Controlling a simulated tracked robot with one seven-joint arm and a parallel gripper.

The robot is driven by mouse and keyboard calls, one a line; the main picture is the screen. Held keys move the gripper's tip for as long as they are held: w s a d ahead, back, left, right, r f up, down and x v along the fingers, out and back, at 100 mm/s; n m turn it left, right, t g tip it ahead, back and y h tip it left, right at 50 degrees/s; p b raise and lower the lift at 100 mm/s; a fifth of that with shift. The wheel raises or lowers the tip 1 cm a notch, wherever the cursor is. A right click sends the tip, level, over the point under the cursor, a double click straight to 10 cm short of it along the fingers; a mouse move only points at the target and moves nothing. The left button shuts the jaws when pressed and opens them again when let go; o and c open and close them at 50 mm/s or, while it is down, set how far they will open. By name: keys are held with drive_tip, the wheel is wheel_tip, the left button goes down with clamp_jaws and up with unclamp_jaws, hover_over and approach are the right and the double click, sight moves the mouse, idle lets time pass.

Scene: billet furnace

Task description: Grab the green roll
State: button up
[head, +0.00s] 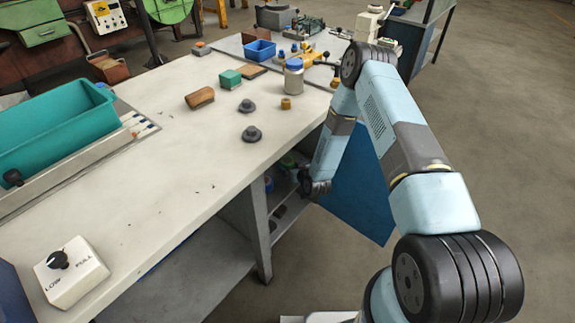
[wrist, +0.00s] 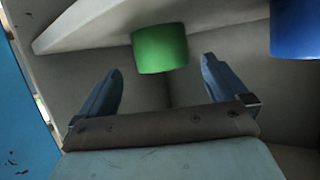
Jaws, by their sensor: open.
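The green roll (wrist: 160,48) shows in the upper middle of the wrist view, inside a pale shelf compartment. My gripper (wrist: 161,68) is open, with one blue finger on each side below the roll. The fingertips point towards the roll, and its lower edge shows between them. I cannot tell how far they are from it. My gripper's fingers are hidden in that view.
A blue roll (wrist: 295,28) is to the right of the green one. A pale shelf board (wrist: 90,25) is at the upper left, and a blue panel (head: 355,185) stands beside the bench opening. The worktop (head: 190,140) holds a teal bin (head: 55,140) and several small parts.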

sight(290, 164)
drive_tip(key=shift+x, duration=1.65)
drive_tip(key=shift+a, duration=0.1)
drive_tip(key=shift+c, duration=0.4)
drive_tip(key=c, duration=1.1)
drive_tip(key=shift+o, duration=0.2)
